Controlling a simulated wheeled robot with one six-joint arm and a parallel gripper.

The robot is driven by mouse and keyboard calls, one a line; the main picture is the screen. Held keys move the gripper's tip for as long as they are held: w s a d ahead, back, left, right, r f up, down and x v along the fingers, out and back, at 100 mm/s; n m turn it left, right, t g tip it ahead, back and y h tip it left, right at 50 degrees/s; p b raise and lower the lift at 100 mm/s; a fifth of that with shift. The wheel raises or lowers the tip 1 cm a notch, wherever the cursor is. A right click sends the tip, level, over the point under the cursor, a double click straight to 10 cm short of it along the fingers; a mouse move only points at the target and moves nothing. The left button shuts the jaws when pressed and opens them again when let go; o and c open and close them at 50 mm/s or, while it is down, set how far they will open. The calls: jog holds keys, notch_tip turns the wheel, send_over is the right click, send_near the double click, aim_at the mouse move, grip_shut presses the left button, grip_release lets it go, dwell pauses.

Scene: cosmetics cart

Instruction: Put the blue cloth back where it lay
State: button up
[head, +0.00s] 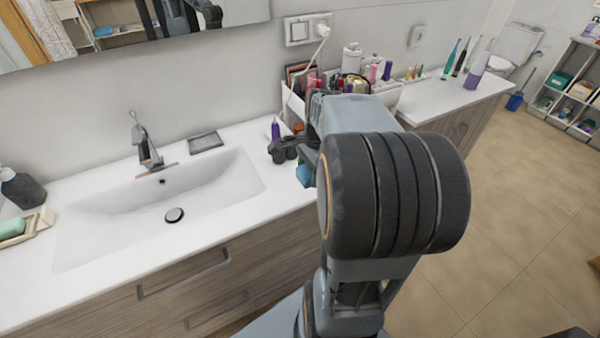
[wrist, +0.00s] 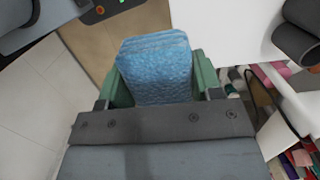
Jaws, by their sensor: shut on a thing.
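The blue cloth (wrist: 155,62) is a folded, textured piece held between the green fingers of my gripper (wrist: 160,78) in the wrist view. My gripper is shut on it. In the head view only a small part of the cloth (head: 304,176) shows, left of my arm and near the front edge of the counter. My arm hides most of the gripper there. I cannot tell from these frames where the cloth lay before.
A white organiser (head: 380,93) full of cosmetics stands behind my arm. Dark rounded objects (head: 279,152) are on the counter close to the cloth. The sink (head: 215,185) is to the left. A soap dish (head: 14,232) is at far left. The counter front right of the sink looks bare.

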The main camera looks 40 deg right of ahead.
jog(key=w+d+f, duration=0.1)
jog(key=w+f, duration=0.1)
jog(key=w+d+f, duration=0.1)
jog(key=w+f, duration=0.1)
jog(key=w, duration=0.1)
jog(key=w+d+f+p, duration=0.1)
jog(key=w+f, duration=0.2)
jog(key=shift+d, duration=0.25)
jog(key=shift+w+d+f, duration=0.25)
jog(key=shift+w+f, duration=0.25)
jog(key=shift+f, duration=0.1)
jog(key=shift+w+f, duration=0.1)
jog(key=shift+f, duration=1.45)
jog(key=shift+f, duration=0.1)
jog(key=shift+f, duration=0.15)
jog(key=o, duration=0.8)
jog(key=shift+o, duration=0.2)
